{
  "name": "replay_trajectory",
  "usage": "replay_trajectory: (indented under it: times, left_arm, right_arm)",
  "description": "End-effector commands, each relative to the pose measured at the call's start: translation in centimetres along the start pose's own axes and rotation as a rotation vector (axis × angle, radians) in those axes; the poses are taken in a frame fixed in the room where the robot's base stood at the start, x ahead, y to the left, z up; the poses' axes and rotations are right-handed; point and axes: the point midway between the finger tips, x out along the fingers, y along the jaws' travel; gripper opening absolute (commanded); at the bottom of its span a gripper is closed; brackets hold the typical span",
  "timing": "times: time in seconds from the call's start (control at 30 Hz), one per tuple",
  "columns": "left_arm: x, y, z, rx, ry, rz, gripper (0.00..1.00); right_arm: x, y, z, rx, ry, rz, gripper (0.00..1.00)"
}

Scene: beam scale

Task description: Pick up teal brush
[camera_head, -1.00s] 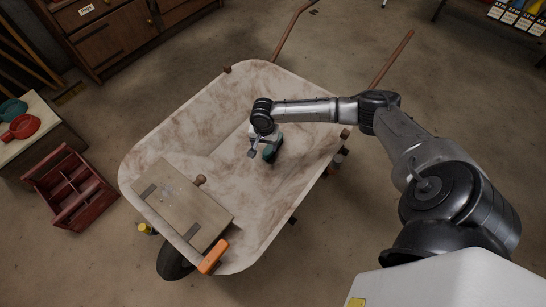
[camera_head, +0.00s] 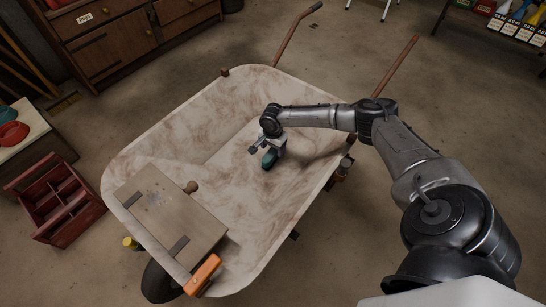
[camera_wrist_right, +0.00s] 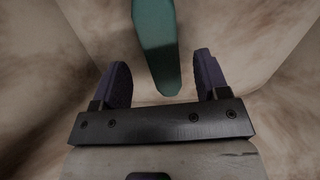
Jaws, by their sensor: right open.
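The teal brush (camera_head: 269,159) lies inside the wheelbarrow tray (camera_head: 225,235), near its middle, partly hidden by my right gripper (camera_head: 275,155). In the right wrist view, a long teal part of the brush (camera_wrist_right: 158,45) reaches down from the top edge, its rounded end between my two purple fingers. The right gripper (camera_wrist_right: 160,85) is open, with a gap on each side of the brush. I cannot tell how far the fingertips are above the tray floor. My left gripper does not show.
A wooden board (camera_head: 168,215) with a knob lies across the wheelbarrow's front, with an orange clamp (camera_head: 202,274) at its edge. A red divided crate (camera_head: 57,204) stands on the floor at left. The tray's sloped walls surround the gripper. Wooden cabinets (camera_head: 120,40) stand behind.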

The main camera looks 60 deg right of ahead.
Motion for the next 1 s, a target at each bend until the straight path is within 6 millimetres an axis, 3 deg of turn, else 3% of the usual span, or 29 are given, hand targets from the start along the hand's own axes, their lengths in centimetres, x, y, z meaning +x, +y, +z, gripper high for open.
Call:
replay_trajectory:
  times: [0.27,0.67,0.93,1.0]
  left_arm:
    - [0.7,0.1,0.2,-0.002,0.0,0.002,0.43]
    - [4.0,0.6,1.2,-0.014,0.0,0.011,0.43]
    - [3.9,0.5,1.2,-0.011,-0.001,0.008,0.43]
    - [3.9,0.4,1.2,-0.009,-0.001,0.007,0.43]
  right_arm:
    - [1.1,0.0,-0.1,-0.001,0.0,0.0,0.68]
    - [5.5,-0.2,-0.5,-0.001,0.0,-0.001,0.68]
    - [5.5,-0.2,-0.5,-0.001,0.0,-0.001,0.68]
    - [5.5,-0.2,-0.5,-0.001,0.0,-0.001,0.61]
